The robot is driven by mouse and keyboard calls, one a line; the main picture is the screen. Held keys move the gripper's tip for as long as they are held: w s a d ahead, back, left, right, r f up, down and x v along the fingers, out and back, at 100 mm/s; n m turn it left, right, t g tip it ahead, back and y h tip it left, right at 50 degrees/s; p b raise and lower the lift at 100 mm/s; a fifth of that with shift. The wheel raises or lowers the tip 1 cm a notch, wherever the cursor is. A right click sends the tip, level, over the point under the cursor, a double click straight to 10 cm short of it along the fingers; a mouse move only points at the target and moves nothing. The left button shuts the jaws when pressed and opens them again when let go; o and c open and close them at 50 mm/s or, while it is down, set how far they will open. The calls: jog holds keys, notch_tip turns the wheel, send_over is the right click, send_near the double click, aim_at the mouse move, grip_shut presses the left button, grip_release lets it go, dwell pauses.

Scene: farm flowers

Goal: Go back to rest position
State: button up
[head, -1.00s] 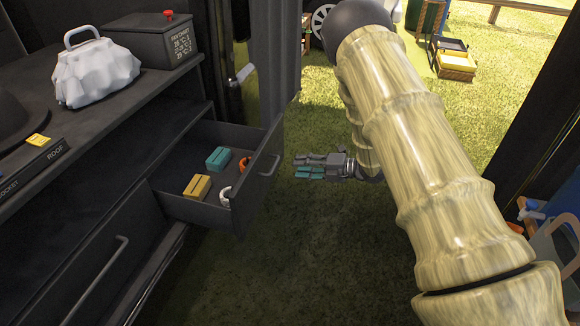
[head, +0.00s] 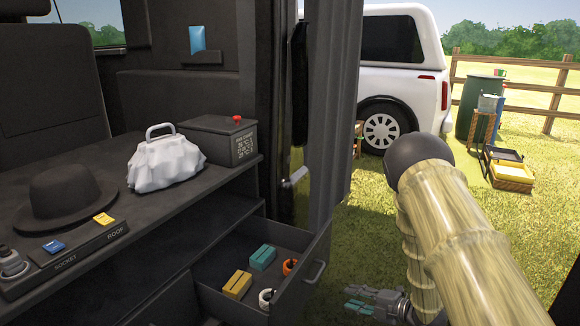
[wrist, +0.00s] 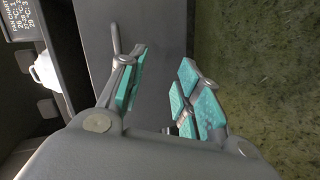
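My gripper (head: 372,302) hangs over the grass to the right of the open drawer in the head view, with my straw-coloured arm in front of it. In the wrist view my gripper (wrist: 158,92) has its teal-padded fingers spread apart with nothing between them. The open drawer (head: 290,308) holds a teal block (head: 263,257), a yellow block (head: 237,285), an orange ring (head: 289,266) and a white ring (head: 266,298). The gripper is outside the drawer and apart from it.
A dark counter (head: 100,160) at left carries a black hat (head: 65,200), a white bag (head: 165,165) and a dark box (head: 218,140). A white vehicle (head: 405,70) and a yellow crate (head: 512,174) are outside on open grass.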

jog(key=s+d+f+m+g+h, duration=0.15)
jog(key=s+f+m+h, duration=0.65)
jog(key=s+f+m, duration=0.9)
jog(key=s+a+f+m+g+h, duration=0.2)
jog(key=s+m+g, duration=0.55)
jog(key=s, duration=1.95)
notch_tip(320, 180, up, 36)
jog(key=h+p, duration=0.1)
jog(key=p, duration=3.4)
jog(key=shift+s+d+m+p, duration=0.35)
jog(key=shift+s, duration=0.1)
